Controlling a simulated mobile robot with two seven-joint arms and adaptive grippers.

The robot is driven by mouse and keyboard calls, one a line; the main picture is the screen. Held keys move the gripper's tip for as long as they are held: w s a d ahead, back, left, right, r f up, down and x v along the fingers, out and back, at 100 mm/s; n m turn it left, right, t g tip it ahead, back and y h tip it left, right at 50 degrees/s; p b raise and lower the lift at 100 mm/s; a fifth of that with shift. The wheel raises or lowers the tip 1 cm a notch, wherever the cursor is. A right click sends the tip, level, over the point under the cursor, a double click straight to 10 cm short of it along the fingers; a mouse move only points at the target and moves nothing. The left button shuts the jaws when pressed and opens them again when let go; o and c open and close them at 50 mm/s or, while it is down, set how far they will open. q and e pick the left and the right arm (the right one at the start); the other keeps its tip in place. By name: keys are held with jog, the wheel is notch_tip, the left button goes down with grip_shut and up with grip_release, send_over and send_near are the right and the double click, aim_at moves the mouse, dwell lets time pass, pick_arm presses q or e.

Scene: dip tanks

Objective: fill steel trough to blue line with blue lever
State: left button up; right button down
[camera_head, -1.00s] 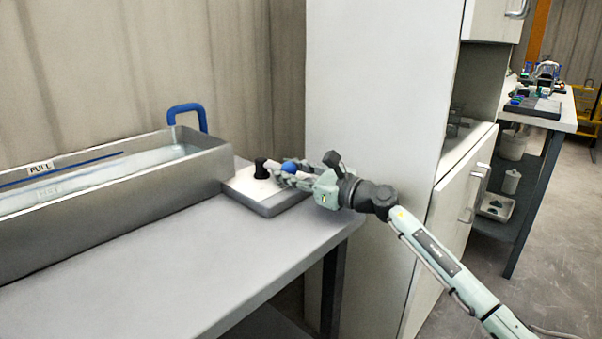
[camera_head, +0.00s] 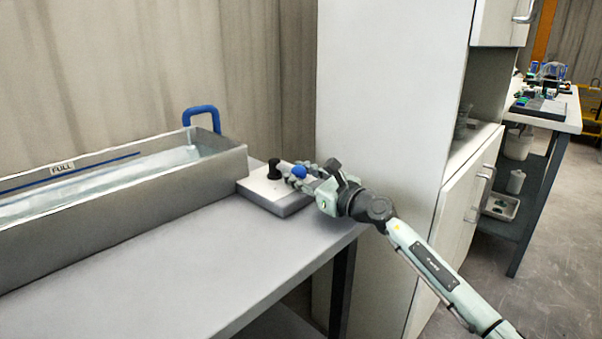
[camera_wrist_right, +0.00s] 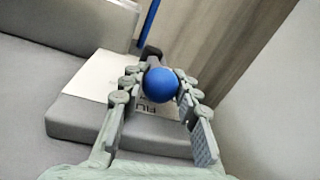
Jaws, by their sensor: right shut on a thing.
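The steel trough (camera_head: 120,216) stands on the bench at left in the head view, with clear water (camera_head: 110,178) inside. A blue line (camera_head: 110,160) and a FULL label (camera_head: 62,168) mark its back inner wall. The water surface shows a little below the line. Right of the trough is a control box (camera_head: 272,195) with a black knob and the blue lever's round knob (camera_head: 299,171). My right gripper (camera_head: 302,174) is shut on the blue knob. The right wrist view shows this knob (camera_wrist_right: 161,85) between both fingers. My left gripper is out of view.
A tall white cabinet (camera_head: 385,110) stands close behind my right gripper. The bench top (camera_head: 190,255) in front is clear. Another bench with items is far right.

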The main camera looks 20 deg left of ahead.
jog(key=shift+w, duration=0.1)
jog(key=c, duration=1.1)
grip_release()
jog(key=v, duration=1.2)
